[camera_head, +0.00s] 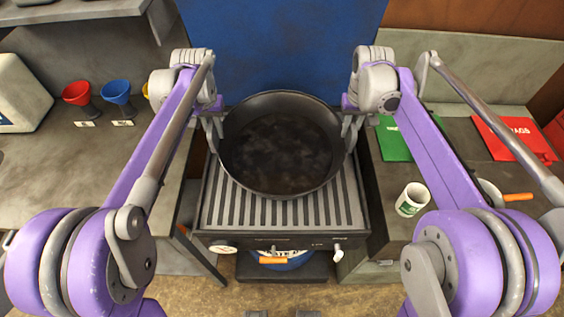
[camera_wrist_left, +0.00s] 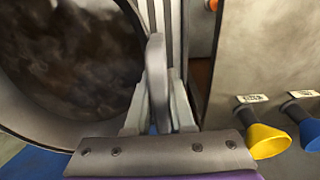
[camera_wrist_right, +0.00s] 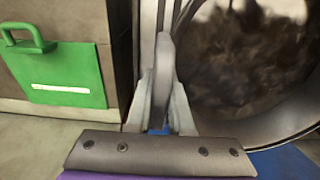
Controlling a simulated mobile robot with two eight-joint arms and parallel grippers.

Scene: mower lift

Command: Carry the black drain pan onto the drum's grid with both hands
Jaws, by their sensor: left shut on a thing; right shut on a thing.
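The round black drain pan (camera_head: 280,185) holds dark, murky contents and looks level over the far part of the slatted grid (camera_head: 285,210). I cannot tell whether its underside touches the slats. My left gripper (camera_head: 213,126) is shut on the pan's left side, and my right gripper (camera_head: 350,130) on its right side. In the left wrist view, the left jaws (camera_wrist_left: 160,95) close around an upright grip piece beside the pan wall (camera_wrist_left: 30,115). In the right wrist view, the right jaws (camera_wrist_right: 163,95) do likewise beside the pan (camera_wrist_right: 270,125).
A blue panel (camera_head: 280,45) stands behind the pan. The left bench (camera_head: 60,165) holds red (camera_head: 77,94) and blue (camera_head: 117,93) funnels. An orange-handled part (camera_head: 272,260) shows below the grid.

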